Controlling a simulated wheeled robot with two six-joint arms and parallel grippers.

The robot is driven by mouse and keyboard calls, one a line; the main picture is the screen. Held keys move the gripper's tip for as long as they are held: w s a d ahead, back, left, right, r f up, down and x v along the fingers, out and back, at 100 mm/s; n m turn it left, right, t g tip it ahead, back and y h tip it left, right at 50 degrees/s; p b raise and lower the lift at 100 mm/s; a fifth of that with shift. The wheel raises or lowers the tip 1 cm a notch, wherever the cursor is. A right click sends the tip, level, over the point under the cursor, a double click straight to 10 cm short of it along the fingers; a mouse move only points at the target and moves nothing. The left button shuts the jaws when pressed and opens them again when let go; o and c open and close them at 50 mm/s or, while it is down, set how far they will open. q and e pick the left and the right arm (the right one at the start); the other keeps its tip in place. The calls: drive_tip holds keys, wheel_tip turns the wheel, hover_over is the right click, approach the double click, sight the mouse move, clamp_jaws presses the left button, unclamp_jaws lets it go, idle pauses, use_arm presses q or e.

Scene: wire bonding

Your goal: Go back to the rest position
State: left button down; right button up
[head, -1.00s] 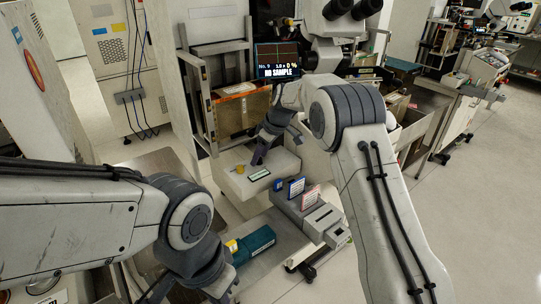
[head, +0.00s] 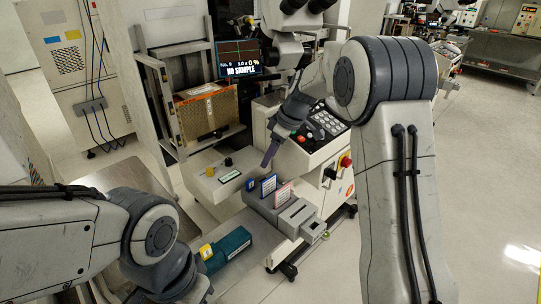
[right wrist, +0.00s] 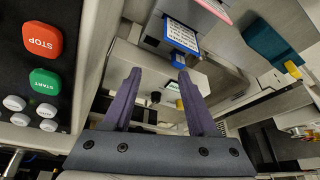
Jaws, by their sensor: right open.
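My right gripper (head: 270,153) is above the bench, to the right of the white block (head: 208,186) and behind the blue and pink cards. In the right wrist view its two purple fingers (right wrist: 159,74) are apart, with nothing between them. The white block also shows beyond the fingertips. My left arm comes in from the left in the head view and its wrist bends down to the bottom edge. The left gripper's fingers are out of view.
A control panel (head: 318,128) with red and green buttons stands close beside my right gripper. The blue card (head: 268,186) and pink card (head: 284,194) stand upright on a grey fixture. A teal box (head: 226,250) lies in front. The monitor (head: 238,58) reads NO SAMPLE.

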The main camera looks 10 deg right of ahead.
drive_tip(key=s+a+r+m+g, duration=0.1)
drive_tip(key=s+a+r+g, duration=0.1)
drive_tip(key=s+a, duration=1.15)
drive_tip(key=s+d+f+m+h, duration=0.2)
drive_tip(key=s+h, duration=0.1)
drive_tip(key=s, duration=2.1)
wheel_tip(320, 180, up, 15)
drive_tip(key=p, duration=1.5)
drive_tip(key=shift+g+p, duration=0.4)
drive_tip(key=shift+w+f, duration=0.1)
